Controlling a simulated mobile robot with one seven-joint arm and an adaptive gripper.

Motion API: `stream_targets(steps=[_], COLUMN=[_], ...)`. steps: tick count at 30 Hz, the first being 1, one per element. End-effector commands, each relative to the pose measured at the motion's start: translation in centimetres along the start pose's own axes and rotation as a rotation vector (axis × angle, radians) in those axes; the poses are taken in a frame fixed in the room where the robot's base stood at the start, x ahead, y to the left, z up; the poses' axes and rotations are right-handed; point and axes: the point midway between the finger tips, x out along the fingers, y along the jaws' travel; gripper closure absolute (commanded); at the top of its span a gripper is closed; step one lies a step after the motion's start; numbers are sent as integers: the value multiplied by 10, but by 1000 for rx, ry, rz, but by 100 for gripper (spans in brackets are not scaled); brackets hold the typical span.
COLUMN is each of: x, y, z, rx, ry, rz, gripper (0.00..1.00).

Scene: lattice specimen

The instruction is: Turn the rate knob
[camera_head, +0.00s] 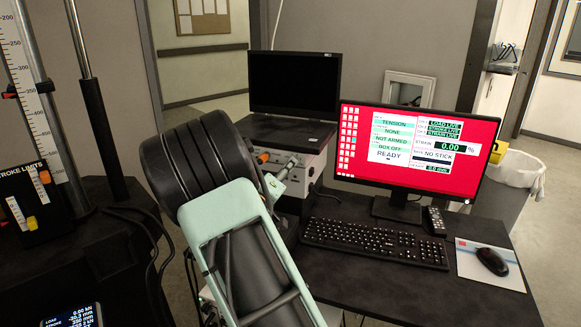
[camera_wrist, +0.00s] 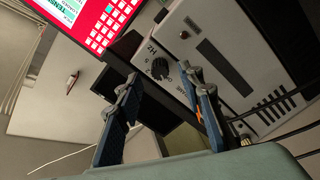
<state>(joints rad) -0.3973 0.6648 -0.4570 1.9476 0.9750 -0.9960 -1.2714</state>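The rate knob (camera_wrist: 160,68) is a dark round dial on a white panel (camera_wrist: 178,35) marked with "Hz" and scale figures. It shows in the upper middle of the wrist view. My gripper (camera_wrist: 162,76) is open, with one blue-padded finger on each side of the knob in that view. Whether the fingertips reach or touch the knob I cannot tell. In the head view my gripper (camera_head: 284,176) is in front of a white control box (camera_head: 304,162) under the black monitor. My arm hides part of that box, and I cannot make out the knob there.
A black monitor (camera_head: 294,83) stands above the control box. To the right are a red-screened monitor (camera_head: 420,147), a keyboard (camera_head: 375,241) and a mouse (camera_head: 492,261) on a dark desk (camera_head: 365,285). Dark cables (camera_wrist: 284,134) run near the right finger in the wrist view.

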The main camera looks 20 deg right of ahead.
Motion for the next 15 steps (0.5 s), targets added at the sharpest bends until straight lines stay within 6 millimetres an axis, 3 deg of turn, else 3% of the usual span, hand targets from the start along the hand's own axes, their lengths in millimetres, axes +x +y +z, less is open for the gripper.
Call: stream_targets(steps=[6,15], x=[30,37], y=[0,0], z=[0,0], rx=[0,0], ry=[-1,1], rz=[1,-2], gripper=[65,65])
